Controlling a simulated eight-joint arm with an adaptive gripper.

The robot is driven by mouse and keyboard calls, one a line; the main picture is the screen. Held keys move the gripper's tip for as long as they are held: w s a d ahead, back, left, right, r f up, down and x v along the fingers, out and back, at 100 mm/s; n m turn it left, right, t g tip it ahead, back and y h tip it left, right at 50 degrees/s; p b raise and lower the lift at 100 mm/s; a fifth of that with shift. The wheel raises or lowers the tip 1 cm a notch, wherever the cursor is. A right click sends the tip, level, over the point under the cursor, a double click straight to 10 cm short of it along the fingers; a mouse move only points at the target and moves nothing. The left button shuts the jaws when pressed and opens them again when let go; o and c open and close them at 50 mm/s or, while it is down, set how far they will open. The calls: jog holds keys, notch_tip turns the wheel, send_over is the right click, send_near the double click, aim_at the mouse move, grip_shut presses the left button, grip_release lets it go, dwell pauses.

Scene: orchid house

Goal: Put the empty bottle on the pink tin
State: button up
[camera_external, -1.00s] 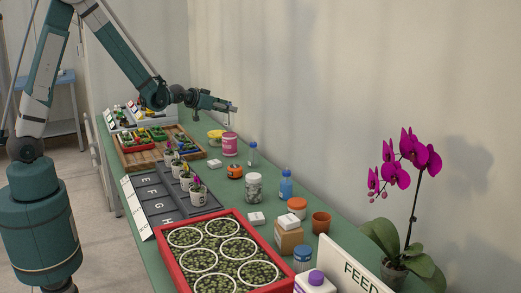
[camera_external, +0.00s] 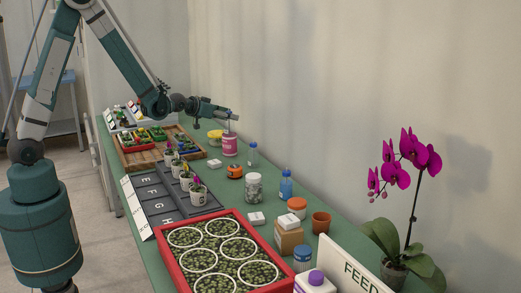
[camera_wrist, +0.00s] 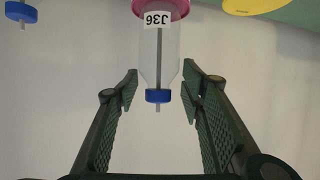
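The empty bottle (camera_wrist: 159,58) is clear, with a blue cap and a "J36" label. In the external view my gripper (camera_external: 234,117) is just above the pink tin (camera_external: 229,147), and the clear bottle is hard to make out there. The pink tin also shows at the top of the wrist view (camera_wrist: 160,8), at the bottle's base. I cannot tell whether base and lid touch.
A yellow tub (camera_external: 214,138) stands left of the tin. A small blue-capped bottle (camera_external: 252,156) stands to its right, and an orange tape-measure-like object (camera_external: 235,172) lies in front. The wall is close behind. Trays and pots fill the green bench's left side.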

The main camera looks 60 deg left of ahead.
jog(key=shift+r, duration=0.2)
dwell(0.3)
jog(key=p+v, duration=0.1)
jog(key=v, duration=1.1)
jog(key=shift+p, duration=0.35)
dwell(0.4)
jog(key=s+d+r+g+h, duration=0.1)
jog(key=s+d+r, duration=0.2)
jog(key=s, duration=0.3)
jog(key=s+d+r+m+g, duration=0.1)
jog(key=s+d+r, duration=0.1)
jog(key=s+d, duration=0.3)
jog(key=s+d+r+g+h, duration=0.1)
jog(key=s+d+r, duration=0.15)
jog(key=s, duration=0.35)
jog(key=s+d+m+g, duration=0.1)
jog(key=s+d, duration=0.2)
jog(key=s, duration=0.7)
jog(key=s+d+g+h, duration=0.1)
jog(key=s+d+g, duration=0.1)
jog(key=s, duration=0.8)
jog(key=shift+s+d+r+m, duration=0.3)
jog(key=shift+d+m, duration=0.1)
jog(key=shift+d, duration=0.15)
